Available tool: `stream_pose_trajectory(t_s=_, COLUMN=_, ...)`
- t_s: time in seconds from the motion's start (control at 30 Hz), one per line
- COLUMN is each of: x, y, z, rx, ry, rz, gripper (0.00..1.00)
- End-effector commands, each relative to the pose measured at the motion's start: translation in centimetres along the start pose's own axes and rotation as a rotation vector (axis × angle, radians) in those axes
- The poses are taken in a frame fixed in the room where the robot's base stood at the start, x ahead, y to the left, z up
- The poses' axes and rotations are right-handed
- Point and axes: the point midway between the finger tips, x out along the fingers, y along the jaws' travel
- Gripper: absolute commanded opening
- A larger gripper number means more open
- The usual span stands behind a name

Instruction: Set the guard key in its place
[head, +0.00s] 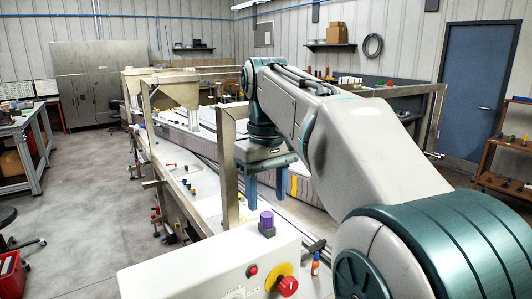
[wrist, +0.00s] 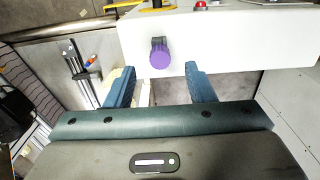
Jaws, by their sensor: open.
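A purple round-headed piece, which looks like the guard key (head: 267,219), stands upright in a grey block on top of the white control box (head: 205,268). It also shows in the wrist view (wrist: 160,58), with the dark block partly behind it. My gripper (head: 267,206) is open and empty, fingers pointing down, just above and behind the purple piece in the head view. In the wrist view the purple piece appears between my two fingertips (wrist: 160,69), and neither finger seems to touch it. The lower part of the key is hidden, and I cannot pick out a separate key slot.
The box front carries a red button on a yellow plate (head: 287,284) and a smaller red button (head: 252,270). A small orange bottle (head: 315,264) stands right of the box. A metal frame post (head: 228,170) rises close left of my gripper. The conveyor lies behind.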

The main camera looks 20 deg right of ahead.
Motion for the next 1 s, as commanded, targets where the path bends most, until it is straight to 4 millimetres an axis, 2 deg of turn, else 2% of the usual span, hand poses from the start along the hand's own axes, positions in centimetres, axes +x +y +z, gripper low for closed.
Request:
stream_pose_trajectory(t_s=0.03, x=-1.1, y=0.0, z=-0.1, rx=0.0, ry=0.003, rz=0.001, gripper=0.49)
stream_pose_trajectory(t_s=0.3, x=-6.1, y=0.0, z=-0.1, rx=0.0, ry=0.001, rz=0.0, gripper=0.49)
stream_pose_trajectory(t_s=0.5, x=-8.7, y=0.0, z=-0.1, rx=0.0, ry=-0.001, rz=0.0, gripper=0.49)
stream_pose_trajectory(t_s=0.7, x=-9.8, y=0.0, z=0.0, rx=0.0, ry=-0.001, rz=0.0, gripper=0.49)
stream_pose_trajectory(t_s=1.0, x=-9.9, y=0.0, z=0.0, rx=0.0, ry=-0.002, rz=-0.001, gripper=0.49)
